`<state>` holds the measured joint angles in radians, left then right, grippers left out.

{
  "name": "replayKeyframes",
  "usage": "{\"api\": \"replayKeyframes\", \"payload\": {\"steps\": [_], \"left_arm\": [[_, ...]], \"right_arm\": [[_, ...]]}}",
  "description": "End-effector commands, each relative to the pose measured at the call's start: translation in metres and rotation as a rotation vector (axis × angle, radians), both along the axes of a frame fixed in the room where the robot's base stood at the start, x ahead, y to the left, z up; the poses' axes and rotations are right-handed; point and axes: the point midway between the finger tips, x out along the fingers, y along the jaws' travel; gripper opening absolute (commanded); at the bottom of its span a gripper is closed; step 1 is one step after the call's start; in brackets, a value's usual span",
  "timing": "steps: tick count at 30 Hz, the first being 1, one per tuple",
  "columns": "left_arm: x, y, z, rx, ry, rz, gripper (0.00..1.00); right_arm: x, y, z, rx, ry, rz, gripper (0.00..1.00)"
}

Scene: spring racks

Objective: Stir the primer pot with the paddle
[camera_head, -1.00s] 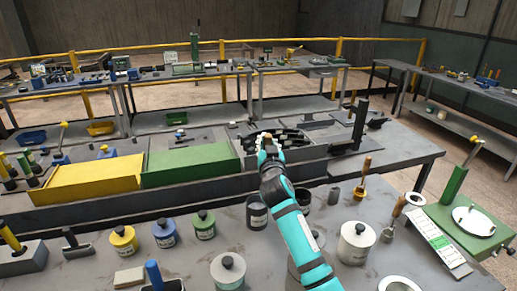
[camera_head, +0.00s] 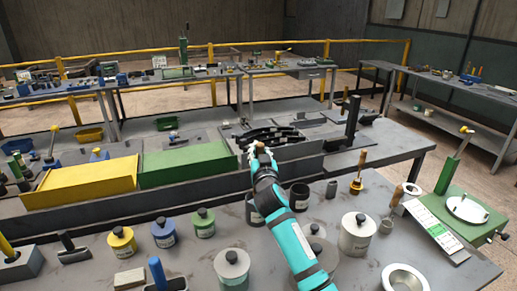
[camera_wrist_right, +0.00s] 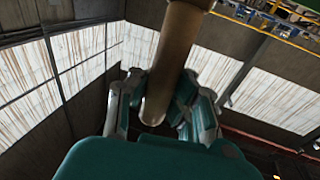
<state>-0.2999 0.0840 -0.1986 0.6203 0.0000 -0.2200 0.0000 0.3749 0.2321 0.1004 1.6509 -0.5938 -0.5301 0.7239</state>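In the right wrist view the gripper (camera_wrist_right: 160,110) is shut on a brown wooden handle (camera_wrist_right: 176,60), which I take for the paddle's. The rounded handle end shows between the fingers. The paddle's lower part is hidden in the head view, so I cannot tell whether it is inside the pot. My left gripper is not in view.
A lidded white pot (camera_head: 357,236), a grey lidded pot (camera_head: 232,268) and yellow (camera_head: 122,243), blue (camera_head: 164,234) and green (camera_head: 203,225) tins stand around. Yellow (camera_head: 80,186) and green (camera_head: 190,166) boxes are behind.

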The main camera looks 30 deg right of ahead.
Motion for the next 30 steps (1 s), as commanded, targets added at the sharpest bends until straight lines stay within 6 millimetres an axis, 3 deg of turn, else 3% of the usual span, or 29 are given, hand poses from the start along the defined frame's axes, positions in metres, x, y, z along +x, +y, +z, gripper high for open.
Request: {"api": "replayKeyframes", "payload": {"steps": [30], "left_arm": [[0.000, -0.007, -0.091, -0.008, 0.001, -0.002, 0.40]], "right_arm": [[0.013, -0.003, -0.095, 0.001, -0.002, -0.001, 0.00]]}}
